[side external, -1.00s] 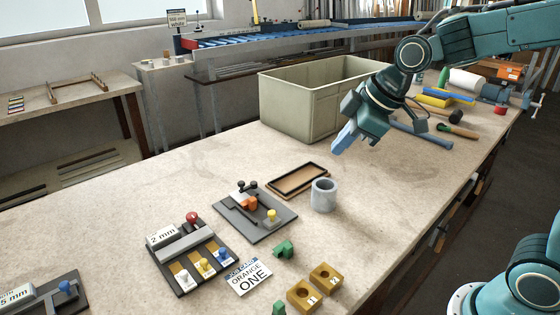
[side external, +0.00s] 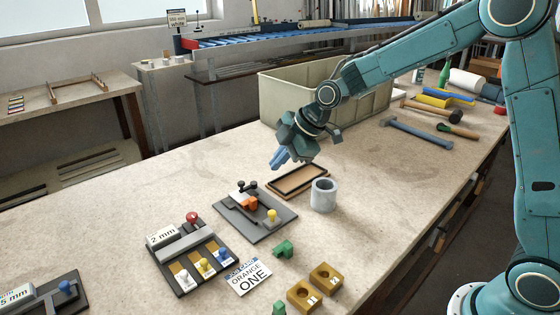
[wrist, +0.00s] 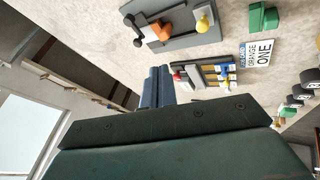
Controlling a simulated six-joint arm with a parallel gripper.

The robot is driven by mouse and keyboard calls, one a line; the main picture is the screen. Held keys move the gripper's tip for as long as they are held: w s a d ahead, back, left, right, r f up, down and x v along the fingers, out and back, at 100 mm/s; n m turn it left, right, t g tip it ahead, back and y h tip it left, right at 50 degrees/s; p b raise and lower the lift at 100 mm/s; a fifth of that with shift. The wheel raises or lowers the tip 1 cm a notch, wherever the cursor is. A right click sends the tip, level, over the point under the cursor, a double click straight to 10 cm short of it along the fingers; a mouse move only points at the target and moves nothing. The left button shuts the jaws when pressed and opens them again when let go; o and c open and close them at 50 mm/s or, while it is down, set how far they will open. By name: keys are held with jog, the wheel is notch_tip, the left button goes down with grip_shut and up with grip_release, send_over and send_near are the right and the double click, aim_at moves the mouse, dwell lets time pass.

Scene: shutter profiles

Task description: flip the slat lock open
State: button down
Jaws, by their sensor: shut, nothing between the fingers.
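A dark grey plate (side external: 272,228) lies on the bench, carrying an orange piece (side external: 248,203), black knobs (side external: 247,186) and a yellow knob (side external: 272,215). This looks like the slat lock fixture, but I cannot tell which part is the lock or its position. In the wrist view the plate (wrist: 180,38) is at the top, with its orange piece (wrist: 154,28) and yellow knob (wrist: 204,23). My gripper (side external: 279,160) is shut and empty, in the air above and behind the plate. Its blue fingers (wrist: 157,85) are together in the wrist view.
A shallow tray (side external: 300,193) and grey cup (side external: 323,195) are right of the plate. A "2 mm" fixture (side external: 190,253), orange one card (side external: 249,277), green block (side external: 284,248) and brass blocks (side external: 305,296) are in front. A large bin (side external: 285,110) is behind.

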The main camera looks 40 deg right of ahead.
jog(key=shift+w+f, duration=0.25)
jog(key=shift+a+f, duration=0.1)
jog(key=shift+f, duration=0.05)
jog(key=x, duration=0.9)
jog(key=shift+w+a+f, duration=0.15)
jog(key=shift+f, duration=0.05)
jog(key=shift+w+f, duration=0.15)
jog(key=shift+w, duration=0.45)
jog(key=shift+w+f, duration=0.15)
jog(key=shift+w, duration=0.45)
jog(key=shift+w+d+f, duration=0.1)
jog(key=shift+w+d, duration=0.05)
jog(key=shift+w, duration=0.25)
jog(key=shift+w+d+f, duration=0.1)
jog(key=shift+w+d, duration=0.05)
jog(key=shift+w, duration=0.25)
